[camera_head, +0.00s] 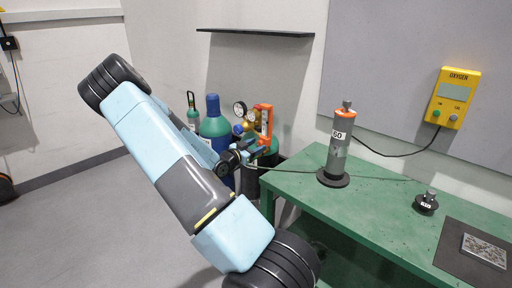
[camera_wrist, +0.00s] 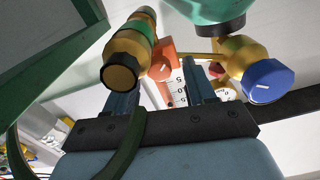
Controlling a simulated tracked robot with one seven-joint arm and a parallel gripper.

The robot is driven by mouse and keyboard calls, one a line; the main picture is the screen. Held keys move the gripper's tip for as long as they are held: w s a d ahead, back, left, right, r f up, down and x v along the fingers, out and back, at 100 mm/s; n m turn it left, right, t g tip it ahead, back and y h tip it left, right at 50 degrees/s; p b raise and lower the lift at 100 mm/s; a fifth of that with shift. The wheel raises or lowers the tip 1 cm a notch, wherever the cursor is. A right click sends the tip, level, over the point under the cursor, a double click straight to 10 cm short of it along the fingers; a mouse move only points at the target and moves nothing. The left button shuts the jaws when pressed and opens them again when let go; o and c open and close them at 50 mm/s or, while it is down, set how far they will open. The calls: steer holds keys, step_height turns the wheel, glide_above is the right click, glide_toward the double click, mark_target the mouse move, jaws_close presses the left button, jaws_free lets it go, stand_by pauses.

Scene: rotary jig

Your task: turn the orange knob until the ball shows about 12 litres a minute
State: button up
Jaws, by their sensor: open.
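In the wrist view, an orange part (camera_wrist: 160,58), which looks like the knob, shows beyond and between the two fingers of my gripper (camera_wrist: 160,88). A white scale with black figures (camera_wrist: 178,92) stands beside it, partly hidden by a finger. I cannot make out the ball or its height. My gripper is open, with nothing clearly held; whether a finger touches the orange part I cannot tell. In the head view, the orange flowmeter (camera_head: 265,117) stands by the gas cylinders, and my gripper (camera_head: 248,150) is just below it, partly hidden by my arm.
Brass fittings (camera_wrist: 128,52) and a blue knob (camera_wrist: 268,82) crowd the fingers. Round gauges (camera_head: 240,109) and a green-and-blue cylinder (camera_head: 214,125) stand close by. A green table (camera_head: 330,205) bears a grey cylinder marked 60 (camera_head: 338,150). A dark hose (camera_wrist: 122,150) crosses before my gripper.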

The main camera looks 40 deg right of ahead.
steer(key=s+a, duration=0.1)
steer(key=a, duration=1.2)
steer(key=shift+w, duration=0.1)
